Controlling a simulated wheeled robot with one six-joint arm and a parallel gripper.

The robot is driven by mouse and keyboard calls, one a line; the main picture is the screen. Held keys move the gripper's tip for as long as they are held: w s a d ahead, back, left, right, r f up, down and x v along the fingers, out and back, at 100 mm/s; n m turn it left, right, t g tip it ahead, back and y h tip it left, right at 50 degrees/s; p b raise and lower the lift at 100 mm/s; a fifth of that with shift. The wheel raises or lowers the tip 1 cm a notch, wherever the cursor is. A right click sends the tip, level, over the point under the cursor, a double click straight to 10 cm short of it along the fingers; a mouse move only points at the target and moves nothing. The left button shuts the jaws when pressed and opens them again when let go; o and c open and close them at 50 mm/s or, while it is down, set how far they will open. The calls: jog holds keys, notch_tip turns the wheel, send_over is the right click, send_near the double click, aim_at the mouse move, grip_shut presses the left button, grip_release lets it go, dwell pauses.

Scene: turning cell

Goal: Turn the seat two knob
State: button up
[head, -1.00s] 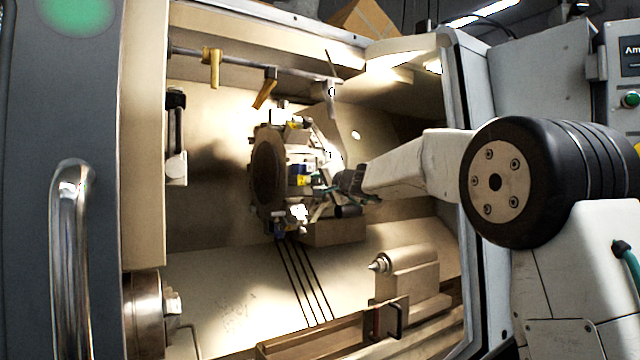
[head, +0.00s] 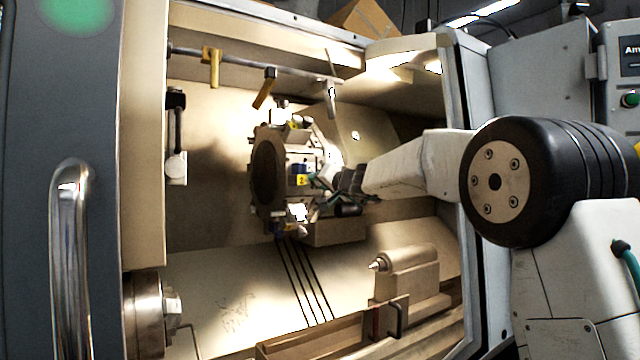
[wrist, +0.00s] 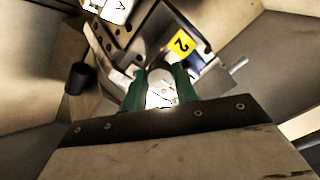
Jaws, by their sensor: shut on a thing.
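The turret (head: 268,172) stands in the middle of the machine's open chamber, with several tool seats around its rim. A yellow label with a 2 (wrist: 181,43) marks seat two; this label also shows in the head view (head: 302,180). My gripper (wrist: 160,92) has two green fingers, one on each side of the pale round seat two knob (wrist: 160,76), just below the label in the wrist view. The fingers are shut on the knob. In the head view my gripper reaches the turret from the right, and the knob is too small to make out there.
A tailstock (head: 408,272) with a pointed centre stands below the turret. A chuck (head: 146,318) is at lower left. The door frame (head: 466,180) stands close to my arm. A dark cylinder (wrist: 80,78) shows at left in the wrist view.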

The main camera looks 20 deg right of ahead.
jog(key=o, duration=1)
jog(key=shift+c, duration=0.2)
jog(key=v, duration=0.7)
jog(key=shift+s, duration=0.35)
jog(key=shift+d, duration=0.1)
